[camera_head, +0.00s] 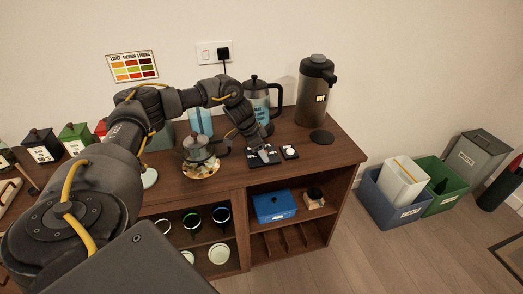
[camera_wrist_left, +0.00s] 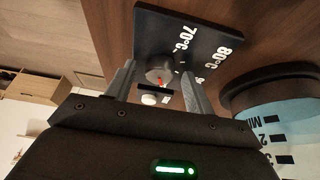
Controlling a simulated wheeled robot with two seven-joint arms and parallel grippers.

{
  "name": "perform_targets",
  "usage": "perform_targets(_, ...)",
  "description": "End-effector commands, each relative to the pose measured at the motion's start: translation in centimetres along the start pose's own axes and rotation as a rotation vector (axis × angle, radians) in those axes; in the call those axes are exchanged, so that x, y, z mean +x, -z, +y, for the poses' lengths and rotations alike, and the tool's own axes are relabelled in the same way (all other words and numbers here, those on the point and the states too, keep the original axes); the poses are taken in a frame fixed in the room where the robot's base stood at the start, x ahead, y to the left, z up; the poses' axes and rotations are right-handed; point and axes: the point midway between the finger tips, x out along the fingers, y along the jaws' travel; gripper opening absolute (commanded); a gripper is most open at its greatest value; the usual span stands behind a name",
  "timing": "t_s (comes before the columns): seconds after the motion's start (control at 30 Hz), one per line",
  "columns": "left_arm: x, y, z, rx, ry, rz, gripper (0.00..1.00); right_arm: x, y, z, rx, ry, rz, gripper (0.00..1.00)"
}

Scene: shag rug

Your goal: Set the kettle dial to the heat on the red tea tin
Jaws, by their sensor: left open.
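The dial (camera_wrist_left: 160,70) is a round grey knob with a red mark, on a dark plate (camera_wrist_left: 205,22) printed 70°C, 80°C and a partly hidden number starting with 9. The plate also shows on the cabinet top in the head view (camera_head: 264,158). My left gripper (camera_wrist_left: 158,84) is open, its fingers on either side of the knob; contact cannot be told. In the head view, it (camera_head: 254,144) is above the plate. A clear, black-lidded vessel (camera_head: 259,101), apparently the kettle, stands behind it. The red tin (camera_head: 101,128) is mostly hidden by my left arm; its label is unreadable.
A small black plate (camera_head: 290,152) lies right of the dial plate. A glass teapot (camera_head: 199,150) stands left, and a tall dark flask (camera_head: 315,92) behind right. A colour chart (camera_head: 133,66) hangs on the wall. Green (camera_head: 75,136) and black (camera_head: 42,146) tins stand left.

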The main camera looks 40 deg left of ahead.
Motion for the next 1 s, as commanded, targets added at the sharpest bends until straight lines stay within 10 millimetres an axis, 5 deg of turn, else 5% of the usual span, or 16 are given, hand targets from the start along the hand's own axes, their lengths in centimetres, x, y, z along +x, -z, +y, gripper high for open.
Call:
perform_targets(0.4,0.0,0.0,0.0,0.000,0.000,0.000,0.09,0.0,0.0,0.0,0.000,0.000,0.000,0.34)
perform_targets(0.67,-0.3,0.1,0.0,-0.032,0.013,-0.001,0.09,-0.9,0.1,0.0,0.000,0.000,0.000,0.34)
perform_targets(1.0,-0.8,0.3,0.3,-0.233,0.094,-0.003,0.09,-5.7,0.5,0.1,0.000,0.000,0.000,0.34)
